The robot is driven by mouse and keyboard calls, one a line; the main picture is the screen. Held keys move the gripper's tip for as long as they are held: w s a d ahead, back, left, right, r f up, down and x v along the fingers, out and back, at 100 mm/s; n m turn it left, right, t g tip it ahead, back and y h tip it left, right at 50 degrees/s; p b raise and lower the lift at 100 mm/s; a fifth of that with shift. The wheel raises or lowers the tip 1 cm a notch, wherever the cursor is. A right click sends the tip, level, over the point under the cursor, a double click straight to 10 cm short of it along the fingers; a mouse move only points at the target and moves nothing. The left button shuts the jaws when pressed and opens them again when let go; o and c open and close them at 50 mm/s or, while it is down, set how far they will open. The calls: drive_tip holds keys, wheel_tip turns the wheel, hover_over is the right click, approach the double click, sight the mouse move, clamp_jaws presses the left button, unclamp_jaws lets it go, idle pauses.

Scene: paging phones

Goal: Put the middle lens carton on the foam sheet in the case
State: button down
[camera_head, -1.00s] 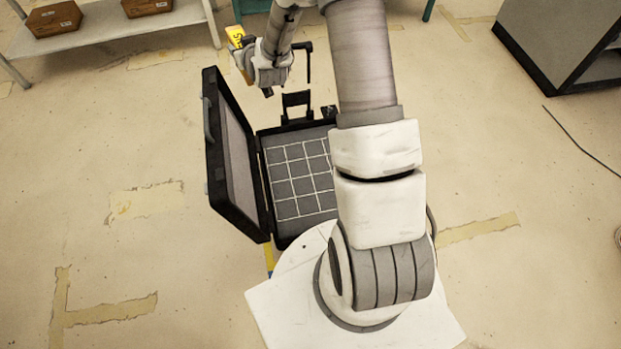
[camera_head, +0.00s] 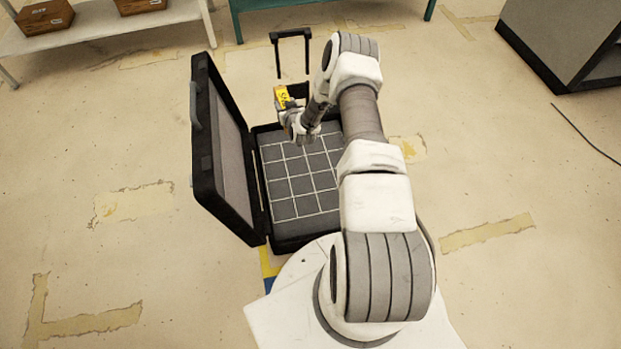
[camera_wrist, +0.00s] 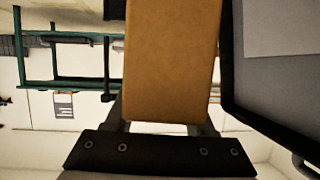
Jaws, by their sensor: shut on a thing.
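My gripper (camera_head: 293,112) is shut on a yellow lens carton (camera_head: 281,97), above the far end of the open case. In the wrist view the carton (camera_wrist: 172,60) fills the middle as an orange-brown face, with my gripper (camera_wrist: 165,128) at its lower end. The case (camera_head: 262,222) is black and lies open on the floor, its lid (camera_head: 222,150) standing up on the left. Inside is a dark grey foam sheet (camera_head: 301,187) with a white grid. My arm hides part of the case's right side. No carton shows on the visible foam.
A pale shelf (camera_head: 110,35) at the upper left holds brown boxes (camera_head: 45,16). A teal-legged table (camera_head: 236,22) stands behind the case. A grey cabinet (camera_head: 560,40) is at the upper right. The case's pull handle (camera_head: 292,36) stands up at its far end. The floor left of the case is clear.

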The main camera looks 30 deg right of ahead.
drive_tip(key=s+d+f+b, duration=0.2)
drive_tip(key=f+b, duration=0.1)
drive_tip(key=f, duration=0.6)
drive_tip(key=s+d+f+b, duration=0.2)
drive_tip(key=s+f, duration=0.1)
drive_tip(key=f, duration=0.7)
drive_tip(key=h+b, duration=0.1)
drive_tip(key=b, duration=0.4)
hover_over(326, 186)
drive_tip(key=shift+m, duration=0.4)
drive_tip(key=shift+w+d+f, duration=0.1)
drive_tip(key=shift+f, duration=2.7)
drive_tip(key=shift+w+f, duration=0.1)
drive_tip(key=shift+f, duration=2.7)
drive_tip(key=shift+f, duration=0.1)
drive_tip(key=shift+c, duration=1.2)
unclamp_jaws()
drive_tip(key=shift+f, duration=0.1)
drive_tip(key=shift+r, duration=0.2)
drive_tip(key=shift+s, duration=0.1)
